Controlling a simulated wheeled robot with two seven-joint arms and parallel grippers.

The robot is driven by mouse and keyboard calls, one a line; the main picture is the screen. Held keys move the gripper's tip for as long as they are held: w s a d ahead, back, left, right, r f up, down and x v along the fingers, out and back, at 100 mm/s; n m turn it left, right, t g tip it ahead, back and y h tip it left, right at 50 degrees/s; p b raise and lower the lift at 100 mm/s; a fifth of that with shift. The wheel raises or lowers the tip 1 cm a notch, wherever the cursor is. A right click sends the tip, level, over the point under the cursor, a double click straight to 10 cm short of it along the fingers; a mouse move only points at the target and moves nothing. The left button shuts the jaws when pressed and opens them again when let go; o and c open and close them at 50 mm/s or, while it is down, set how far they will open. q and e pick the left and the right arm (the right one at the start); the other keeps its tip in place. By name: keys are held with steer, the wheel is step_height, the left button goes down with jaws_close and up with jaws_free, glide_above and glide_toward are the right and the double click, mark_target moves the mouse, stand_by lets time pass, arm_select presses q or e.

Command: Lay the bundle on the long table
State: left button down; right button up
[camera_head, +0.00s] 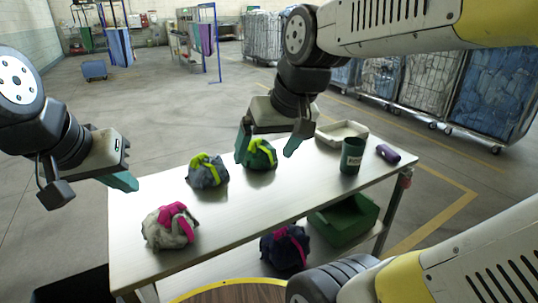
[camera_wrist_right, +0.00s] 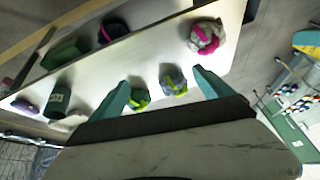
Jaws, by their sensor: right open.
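The long table (camera_head: 240,213) has a pale metal top with three cloth bundles on it. A light grey bundle with a pink strap (camera_head: 170,226) is near the left end. A grey-blue bundle with a lime strap (camera_head: 206,172) and a green bundle with a lime strap (camera_head: 260,155) lie further back. A dark bundle with a magenta strap (camera_head: 285,248) is below the tabletop. My right gripper (camera_head: 270,148) is open and empty, above the table by the green bundle; its fingers also show apart in the right wrist view (camera_wrist_right: 160,90). My left gripper (camera_head: 122,181) hangs off the table's left side; only one finger shows clearly.
A dark green cup (camera_head: 352,155), a purple roll (camera_head: 388,153) and a white tray (camera_head: 342,131) stand at the table's right end. A green bin (camera_head: 345,219) is underneath. Wire cages (camera_head: 425,80) line the back right. The tabletop's front middle is bare.

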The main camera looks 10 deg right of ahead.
steer(key=shift+m+t, duration=0.5)
steer(key=shift+m, duration=0.1)
steer(key=s+d, duration=0.1)
steer(key=s+d+f, duration=0.1)
steer(key=s, duration=0.1)
steer(key=shift+s+d, duration=0.15)
steer(key=shift+s, duration=0.15)
steer(key=shift+c, duration=0.4)
